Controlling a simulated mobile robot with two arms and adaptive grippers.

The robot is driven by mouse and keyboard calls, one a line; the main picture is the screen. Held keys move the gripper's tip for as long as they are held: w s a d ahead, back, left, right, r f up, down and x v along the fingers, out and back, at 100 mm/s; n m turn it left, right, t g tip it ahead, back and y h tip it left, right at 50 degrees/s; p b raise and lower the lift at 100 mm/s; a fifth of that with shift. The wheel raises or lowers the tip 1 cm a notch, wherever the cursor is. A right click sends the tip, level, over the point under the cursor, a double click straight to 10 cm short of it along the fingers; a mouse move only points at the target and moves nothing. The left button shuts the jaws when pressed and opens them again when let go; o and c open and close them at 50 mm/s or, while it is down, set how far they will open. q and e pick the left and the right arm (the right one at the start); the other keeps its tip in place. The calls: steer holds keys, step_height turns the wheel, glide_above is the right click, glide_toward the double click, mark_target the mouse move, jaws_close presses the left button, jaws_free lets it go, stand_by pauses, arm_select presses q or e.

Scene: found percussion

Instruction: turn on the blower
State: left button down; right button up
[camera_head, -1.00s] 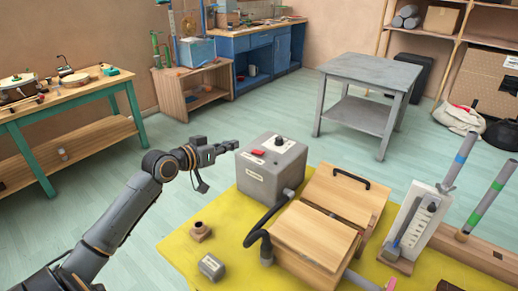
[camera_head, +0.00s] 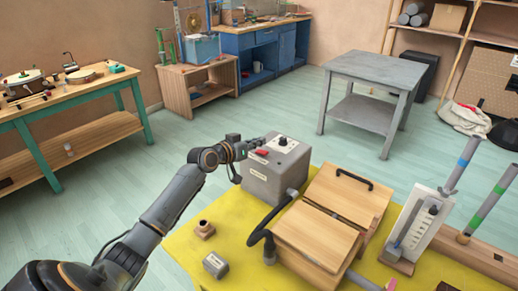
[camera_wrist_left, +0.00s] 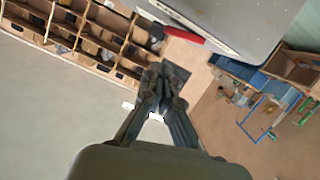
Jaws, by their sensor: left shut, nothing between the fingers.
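The blower is a grey box (camera_head: 268,180) on the yellow mat, with a red switch (camera_head: 262,153) and a black knob (camera_head: 283,141) on its top. A dark hose runs from its side to the wooden box. My left gripper (camera_head: 258,143) is shut and empty, with its fingertips at the top left edge of the grey box, close to the red switch. I cannot tell if they touch. In the left wrist view the shut fingers (camera_wrist_left: 165,75) lie below the red switch (camera_wrist_left: 183,35) and the grey box (camera_wrist_left: 235,20). My right gripper is not in view.
A wooden box with a black handle (camera_head: 345,195) stands right of the blower. A small wooden block (camera_head: 204,229) and a small grey box (camera_head: 215,265) lie on the yellow mat (camera_head: 185,247). A white panel with a slider (camera_head: 418,225) stands at the right.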

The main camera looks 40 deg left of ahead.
mark_target(262, 153)
arm_select(q)
steer(key=shift+s+d+f, duration=0.1)
steer(key=shift+d+f, duration=0.05)
steer(key=shift+f, duration=0.55)
steer(key=shift+s+d+f, duration=0.1)
steer(key=shift+f, duration=0.6)
